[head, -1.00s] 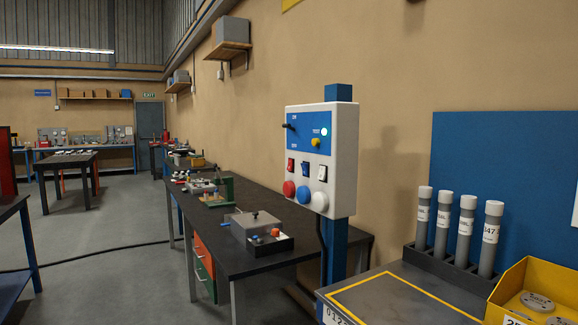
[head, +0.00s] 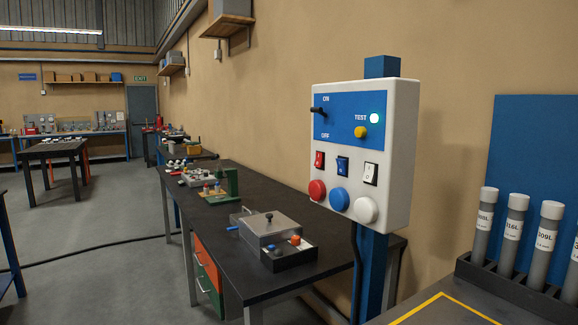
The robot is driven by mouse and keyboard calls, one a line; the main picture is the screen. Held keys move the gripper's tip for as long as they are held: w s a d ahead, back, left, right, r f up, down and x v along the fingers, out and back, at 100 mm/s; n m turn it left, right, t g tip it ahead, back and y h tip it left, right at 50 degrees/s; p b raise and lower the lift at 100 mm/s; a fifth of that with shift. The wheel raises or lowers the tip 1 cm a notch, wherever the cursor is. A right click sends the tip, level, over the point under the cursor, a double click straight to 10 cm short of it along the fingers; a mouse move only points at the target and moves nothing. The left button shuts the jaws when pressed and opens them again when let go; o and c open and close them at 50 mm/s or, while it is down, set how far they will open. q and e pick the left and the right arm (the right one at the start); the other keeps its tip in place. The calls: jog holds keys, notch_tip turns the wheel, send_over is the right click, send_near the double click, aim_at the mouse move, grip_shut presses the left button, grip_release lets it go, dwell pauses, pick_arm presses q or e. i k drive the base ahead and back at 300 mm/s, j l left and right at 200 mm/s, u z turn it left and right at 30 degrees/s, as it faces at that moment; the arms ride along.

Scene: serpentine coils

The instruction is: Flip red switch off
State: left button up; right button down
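The white control box (head: 401,150) is mounted on a blue post (head: 373,275) right of centre in the head view. Its face has a red rocker switch (head: 319,160), a blue rocker switch (head: 342,166) and a white rocker switch (head: 370,173) in a row. A red button (head: 317,190), a blue button (head: 339,199) and a white button (head: 365,209) sit below them. Which way the red rocker is tipped is too small to tell. Neither of my grippers is in view.
A black toggle (head: 318,110) between ON and OFF, a lit TEST lamp (head: 374,118) and a yellow knob (head: 361,132) are above the switches. A dark workbench (head: 262,222) stands left of the post. Labelled tubes (head: 513,230) stand in a rack at right. Open floor (head: 110,265) lies left.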

aim_at(319, 158)
jog(key=i+j, duration=0.25)
jog(key=i, duration=0.15)
jog(key=i+j, duration=0.25)
jog(key=i, duration=0.15)
jog(key=i+j+u, duration=0.1)
jog(key=i, duration=0.35)
jog(key=i+j, duration=0.3)
jog(key=i, duration=0.1)
